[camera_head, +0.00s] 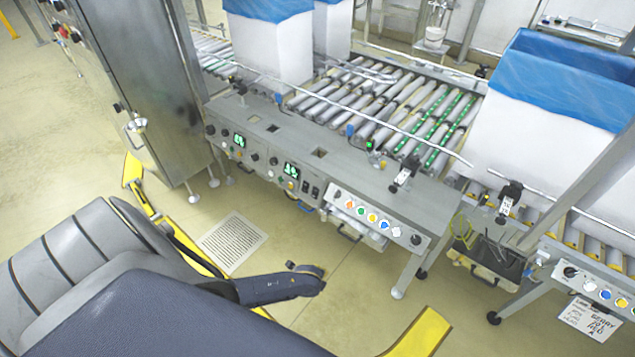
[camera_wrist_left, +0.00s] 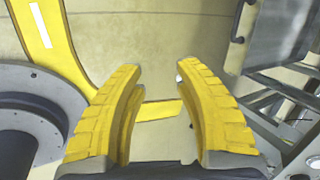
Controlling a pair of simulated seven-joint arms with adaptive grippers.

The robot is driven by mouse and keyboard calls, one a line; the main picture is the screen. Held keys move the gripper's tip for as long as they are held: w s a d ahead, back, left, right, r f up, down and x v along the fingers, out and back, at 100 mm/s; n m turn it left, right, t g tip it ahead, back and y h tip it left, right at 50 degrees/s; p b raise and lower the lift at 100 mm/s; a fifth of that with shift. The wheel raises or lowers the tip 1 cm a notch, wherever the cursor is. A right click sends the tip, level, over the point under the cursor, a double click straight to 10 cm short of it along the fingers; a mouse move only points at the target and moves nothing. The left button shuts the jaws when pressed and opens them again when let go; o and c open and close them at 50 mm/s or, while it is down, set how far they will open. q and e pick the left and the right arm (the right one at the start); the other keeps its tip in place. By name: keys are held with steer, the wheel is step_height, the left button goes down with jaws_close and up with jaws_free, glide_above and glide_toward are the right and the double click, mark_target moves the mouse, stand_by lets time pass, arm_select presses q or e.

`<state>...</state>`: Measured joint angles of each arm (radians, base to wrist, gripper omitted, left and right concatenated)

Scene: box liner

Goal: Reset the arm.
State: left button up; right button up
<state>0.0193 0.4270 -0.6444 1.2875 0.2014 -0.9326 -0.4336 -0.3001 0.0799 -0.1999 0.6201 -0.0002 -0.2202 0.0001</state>
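My left gripper (camera_wrist_left: 158,72) shows in the left wrist view. Its two ribbed yellow fingers stand apart, with nothing between them but the beige floor and a yellow strip farther off. The gripper is open and empty. In the head view I cannot make out the left gripper; grey and dark blue parts of my own body fill the lower left. My right gripper is in neither view.
A steel roller conveyor (camera_head: 370,93) with a control front (camera_head: 285,165) crosses the head view. White boxes with blue liners stand at the top (camera_head: 270,50) and right (camera_head: 550,110). A steel cabinet (camera_head: 135,80) stands left. The beige floor (camera_head: 50,130) at left is clear.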

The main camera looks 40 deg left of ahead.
arm_select(q)
steer(key=s+a+f+n+h, duration=0.1)
steer(key=s+a+f+n, duration=0.1)
steer(key=s+f+n, duration=0.75)
steer(key=s+d+f+n+g, duration=0.1)
steer(key=s+d+f, duration=0.1)
steer(key=s, duration=0.7)
steer(key=s+d+f+n+g, duration=0.1)
steer(key=s+d+f, duration=0.2)
steer(key=s, duration=0.7)
steer(key=s+d+f+n+g, duration=0.1)
steer(key=s+f, duration=0.3)
steer(key=s, duration=0.6)
steer(key=shift+d+f+g+h, duration=0.15)
steer(key=shift+d+g+h, duration=0.15)
steer(key=shift+d, duration=0.4)
